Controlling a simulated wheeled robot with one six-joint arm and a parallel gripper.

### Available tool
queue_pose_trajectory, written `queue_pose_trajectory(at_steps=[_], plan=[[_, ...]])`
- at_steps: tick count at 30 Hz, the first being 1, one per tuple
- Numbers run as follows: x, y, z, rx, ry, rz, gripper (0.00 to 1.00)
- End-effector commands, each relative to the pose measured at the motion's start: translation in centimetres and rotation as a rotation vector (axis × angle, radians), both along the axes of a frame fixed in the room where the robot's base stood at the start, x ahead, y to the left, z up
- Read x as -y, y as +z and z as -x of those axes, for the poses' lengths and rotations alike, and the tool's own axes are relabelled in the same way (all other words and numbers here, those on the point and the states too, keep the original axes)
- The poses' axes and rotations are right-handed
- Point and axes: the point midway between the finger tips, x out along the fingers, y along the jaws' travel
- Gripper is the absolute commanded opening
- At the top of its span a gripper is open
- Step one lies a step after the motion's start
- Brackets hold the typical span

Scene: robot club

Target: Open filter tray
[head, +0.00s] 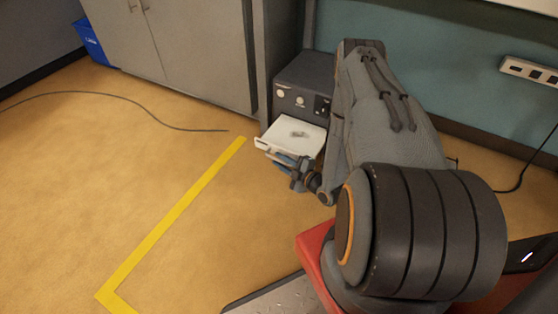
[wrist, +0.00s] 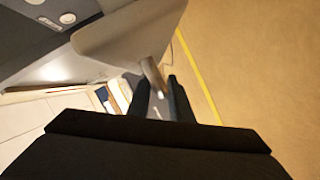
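The filter tray (head: 292,137) is a flat, pale, shallow drawer with a grey patch on top. It sticks out from the front of a dark grey unit (head: 304,84). In the wrist view the tray (wrist: 130,32) fills the upper middle, and a short metallic handle (wrist: 154,76) stands out from its edge. My gripper (head: 289,161) is at the tray's front edge in the head view. In the wrist view its two dark fingers (wrist: 159,88) are apart, with the handle's end between the tips. Contact with the handle is not clear.
Round knobs and a dark switch are on the unit's front. Grey cabinets (head: 190,45) stand left of the unit. A yellow floor line (head: 180,208) and a loose cable (head: 130,101) lie on the open floor at left. A power strip (head: 530,70) is on the right wall.

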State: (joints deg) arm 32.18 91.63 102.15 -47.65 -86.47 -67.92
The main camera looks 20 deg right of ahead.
Motion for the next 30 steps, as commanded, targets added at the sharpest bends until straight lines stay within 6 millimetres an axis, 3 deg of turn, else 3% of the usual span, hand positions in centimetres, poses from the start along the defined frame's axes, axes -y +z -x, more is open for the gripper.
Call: queue_pose_trajectory(at_steps=[9,21,30], plan=[[-0.4,0.2,0.2,0.003,0.010,0.001,0.18],[1.6,1.6,5.8,0.001,0.003,-0.001,0.18],[2.1,1.8,7.2,0.002,0.003,0.001,0.18]])
